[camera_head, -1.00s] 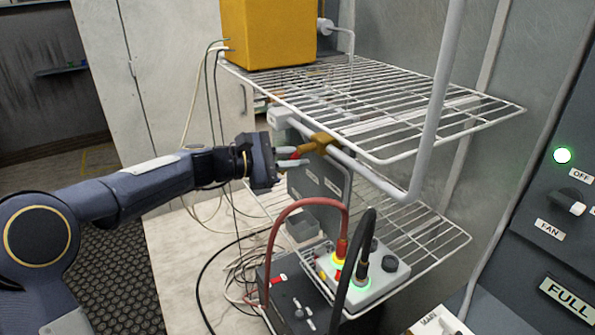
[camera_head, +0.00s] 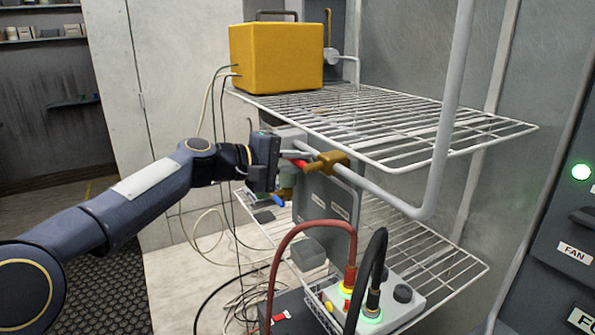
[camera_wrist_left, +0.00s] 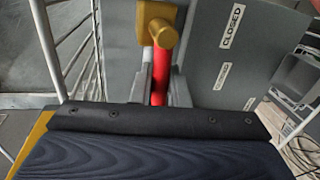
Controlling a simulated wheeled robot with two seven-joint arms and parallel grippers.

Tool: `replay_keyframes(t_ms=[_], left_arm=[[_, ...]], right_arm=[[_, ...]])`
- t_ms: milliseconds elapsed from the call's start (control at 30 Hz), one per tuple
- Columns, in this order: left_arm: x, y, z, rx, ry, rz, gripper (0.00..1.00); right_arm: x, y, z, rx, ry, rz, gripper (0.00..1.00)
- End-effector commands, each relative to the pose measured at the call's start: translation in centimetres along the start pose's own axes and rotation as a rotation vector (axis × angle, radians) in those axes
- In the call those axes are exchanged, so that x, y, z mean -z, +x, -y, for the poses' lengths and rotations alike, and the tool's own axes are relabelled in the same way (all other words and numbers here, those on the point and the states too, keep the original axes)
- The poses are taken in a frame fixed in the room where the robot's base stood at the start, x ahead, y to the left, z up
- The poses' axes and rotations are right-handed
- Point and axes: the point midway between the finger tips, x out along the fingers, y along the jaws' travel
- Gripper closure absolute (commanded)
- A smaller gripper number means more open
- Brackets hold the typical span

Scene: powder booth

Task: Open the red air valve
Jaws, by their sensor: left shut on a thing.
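The valve has a brass body (camera_head: 328,161) on a pale pipe below the upper wire shelf. Its red handle (camera_head: 298,163) sticks out to the left, toward my left gripper (camera_head: 292,160). In the left wrist view the red handle (camera_wrist_left: 160,78) runs from the brass body (camera_wrist_left: 157,26) down between the two grey fingers (camera_wrist_left: 161,85), which are closed on it. A grey plate (camera_wrist_left: 228,50) behind carries a "CLOSED" label (camera_wrist_left: 232,26) and further labels, too small to read. The gripper's body hides the handle's near end. My right gripper is out of view.
A yellow box (camera_head: 275,57) stands on the upper wire shelf (camera_head: 400,120), just above the gripper. Red (camera_head: 290,240) and black (camera_head: 368,265) cables plug into a grey box (camera_head: 400,300) below. Loose wires hang behind the arm. A control panel (camera_head: 565,220) is at right.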

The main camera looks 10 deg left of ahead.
Motion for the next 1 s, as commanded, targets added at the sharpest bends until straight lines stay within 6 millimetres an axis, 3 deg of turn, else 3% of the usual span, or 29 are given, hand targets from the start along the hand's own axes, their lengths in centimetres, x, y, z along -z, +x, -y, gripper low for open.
replay_keyframes(t_ms=[667, 700, 833, 1000], left_arm=[[0.06, -0.08, -0.24, 0.002, 0.069, -0.015, 1.00], [0.06, -0.09, -0.25, 0.002, 0.069, -0.015, 0.84], [0.05, -0.09, -0.27, 0.001, 0.067, -0.014, 0.67], [0.02, -0.08, -0.28, 0.001, 0.066, -0.013, 0.67]], right_arm=[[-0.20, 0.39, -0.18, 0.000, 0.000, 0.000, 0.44], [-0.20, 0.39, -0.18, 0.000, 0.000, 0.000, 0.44], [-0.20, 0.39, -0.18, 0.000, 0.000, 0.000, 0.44], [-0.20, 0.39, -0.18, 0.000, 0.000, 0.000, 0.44]])
